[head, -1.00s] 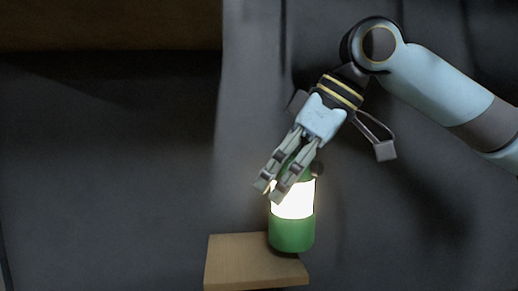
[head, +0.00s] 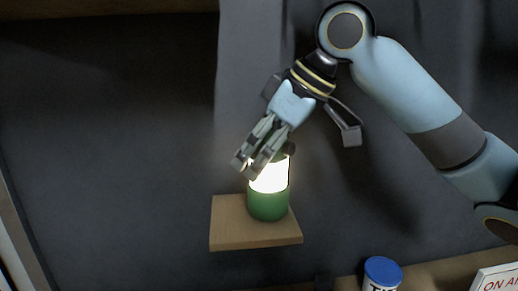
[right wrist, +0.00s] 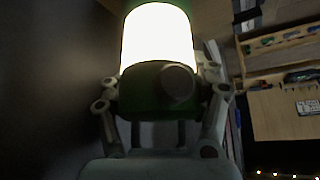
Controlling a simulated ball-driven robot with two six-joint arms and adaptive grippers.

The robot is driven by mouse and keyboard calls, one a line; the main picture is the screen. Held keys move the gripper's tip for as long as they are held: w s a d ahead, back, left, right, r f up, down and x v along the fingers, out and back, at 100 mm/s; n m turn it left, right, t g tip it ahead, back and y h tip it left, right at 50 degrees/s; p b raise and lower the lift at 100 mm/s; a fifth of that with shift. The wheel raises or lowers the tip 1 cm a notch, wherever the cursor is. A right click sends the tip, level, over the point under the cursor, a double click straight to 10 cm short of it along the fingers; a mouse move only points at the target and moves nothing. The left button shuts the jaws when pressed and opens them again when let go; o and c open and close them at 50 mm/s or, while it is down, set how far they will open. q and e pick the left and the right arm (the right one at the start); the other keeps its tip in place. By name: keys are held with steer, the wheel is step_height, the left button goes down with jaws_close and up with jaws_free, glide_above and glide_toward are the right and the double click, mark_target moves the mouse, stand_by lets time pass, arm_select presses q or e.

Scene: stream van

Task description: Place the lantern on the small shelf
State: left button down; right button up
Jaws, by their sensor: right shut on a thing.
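The lantern (head: 268,205) has a green base and a bright lit middle. It appears upright over the right part of the small wooden shelf (head: 228,222) in the head view. I cannot tell whether its base touches the shelf. My right gripper (head: 250,166) comes from the upper right and is shut on the lantern near its top, and its fingers hide part of the top. In the right wrist view the glowing lantern (right wrist: 157,40) sits between the fingers, its dark green end nearest the camera. My left gripper is not in view.
The shelf juts from a dark wall with free room to its left. Below right stands a tin with a blue lid (head: 382,270) on a wooden surface, beside a white sign (head: 497,280). The right wrist view shows wooden shelving (right wrist: 285,50) at right.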

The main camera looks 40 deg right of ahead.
steer(key=shift+w+f, duration=0.1)
steer(key=shift+f, duration=0.05)
steer(key=o, duration=1.2)
steer(key=b+v, duration=0.1)
steer(key=v, duration=0.5)
steer(key=shift+w+d, duration=0.1)
steer(key=shift+b+v, duration=0.35)
steer(key=shift+v, duration=0.6)
